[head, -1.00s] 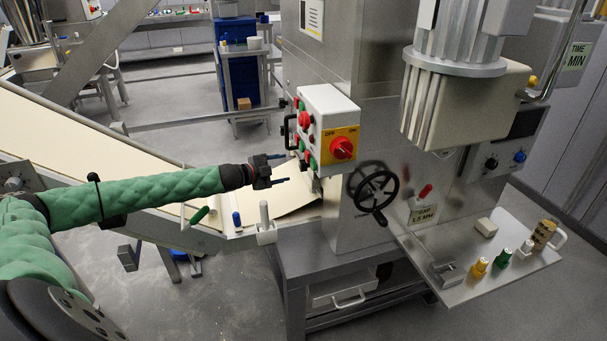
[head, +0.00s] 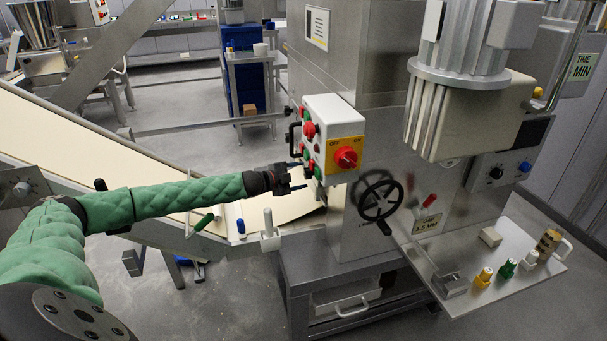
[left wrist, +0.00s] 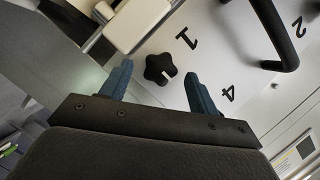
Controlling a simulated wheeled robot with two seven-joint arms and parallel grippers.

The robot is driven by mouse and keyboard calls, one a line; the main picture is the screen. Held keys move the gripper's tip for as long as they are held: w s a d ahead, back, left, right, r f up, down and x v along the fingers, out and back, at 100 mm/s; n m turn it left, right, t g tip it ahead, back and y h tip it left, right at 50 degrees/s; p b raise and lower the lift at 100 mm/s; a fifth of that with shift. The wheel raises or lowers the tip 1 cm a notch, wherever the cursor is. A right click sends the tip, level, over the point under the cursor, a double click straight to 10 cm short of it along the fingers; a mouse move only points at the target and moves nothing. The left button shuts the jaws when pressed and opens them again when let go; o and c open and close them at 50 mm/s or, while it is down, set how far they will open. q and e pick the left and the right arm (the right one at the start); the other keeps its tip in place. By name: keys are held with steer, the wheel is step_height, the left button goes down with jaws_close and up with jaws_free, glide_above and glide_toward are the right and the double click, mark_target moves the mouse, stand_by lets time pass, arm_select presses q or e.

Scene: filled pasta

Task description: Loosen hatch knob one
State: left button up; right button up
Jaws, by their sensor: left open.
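The hatch knob one, a black lobed star knob (left wrist: 160,68) with a white mark, sits on a pale metal panel beside a printed 1 in the left wrist view. My left gripper (left wrist: 157,72) is open, with one blue finger to each side of the knob in that picture. I cannot tell how far the fingertips are from it, and nothing is gripped. In the head view my left gripper (head: 298,177) is at the left side of the machine, just below the control box. The knob cannot be made out there.
The control box (head: 332,115) with a red switch stands close above my gripper. A black bar handle (left wrist: 274,38) and printed 2 and 4 are on the panel. The conveyor (head: 90,145) slopes down to the machine. A black handwheel (head: 380,197) is to the right.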

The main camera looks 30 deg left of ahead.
arm_select(q)
steer(key=shift+x, duration=1.15)
steer(key=c, duration=1)
